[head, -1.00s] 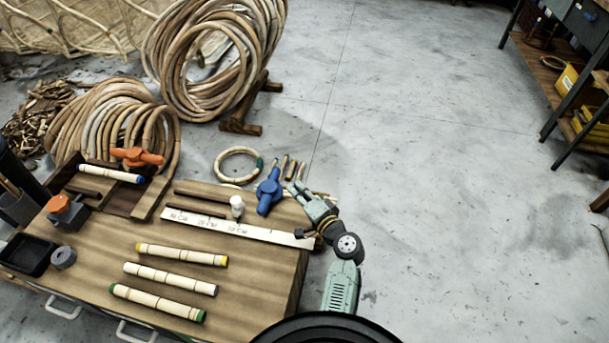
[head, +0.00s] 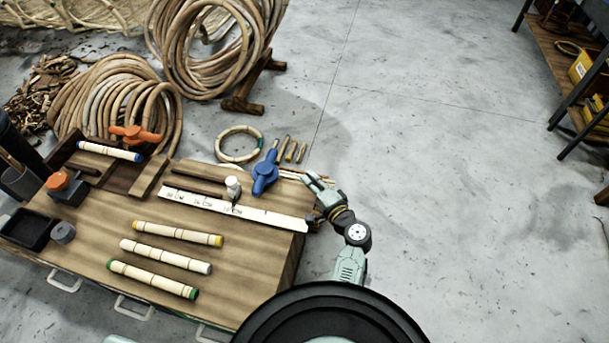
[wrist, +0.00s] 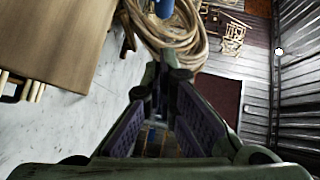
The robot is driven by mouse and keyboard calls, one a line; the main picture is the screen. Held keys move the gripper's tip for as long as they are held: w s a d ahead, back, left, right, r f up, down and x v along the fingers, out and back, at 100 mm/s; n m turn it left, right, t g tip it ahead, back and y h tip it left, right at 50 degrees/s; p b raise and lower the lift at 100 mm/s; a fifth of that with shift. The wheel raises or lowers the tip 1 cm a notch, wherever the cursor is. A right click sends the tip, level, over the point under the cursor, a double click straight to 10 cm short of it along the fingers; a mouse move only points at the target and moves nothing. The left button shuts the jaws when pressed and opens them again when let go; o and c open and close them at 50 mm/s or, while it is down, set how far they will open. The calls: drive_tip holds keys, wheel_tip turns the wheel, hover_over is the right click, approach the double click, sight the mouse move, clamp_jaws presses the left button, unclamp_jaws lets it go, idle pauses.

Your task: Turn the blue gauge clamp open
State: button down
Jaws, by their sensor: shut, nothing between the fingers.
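The blue gauge clamp (head: 265,172) stands at the far right corner of the bench, beside the end of the white ruler (head: 238,210). Its blue lever points up and to the right in the head view. A small blue piece, likely part of this clamp, shows at the top edge of the wrist view (wrist: 164,8). My gripper (head: 308,177) is off the bench's right edge, to the right of the clamp and apart from it. In the wrist view its fingers (wrist: 160,72) are shut with nothing between them.
An orange clamp (head: 135,134) sits at the back left of the bench (head: 180,258). Several rattan sticks lie in front of the ruler, and a white knob (head: 233,187) stands behind it. Rattan coils (head: 115,100) lie beyond the bench. The floor to the right is clear.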

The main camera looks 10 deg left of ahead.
drive_tip(key=w+a+f+p, duration=0.1)
drive_tip(key=w+a+p, duration=0.1)
drive_tip(key=w+a, duration=0.4)
drive_tip(key=a, duration=0.3)
drive_tip(key=shift+f, duration=0.4)
drive_tip(key=shift+a+f+n+g+y+b, duration=0.15)
drive_tip(key=shift+n+g+y+b, duration=0.15)
drive_tip(key=shift+b, duration=0.3)
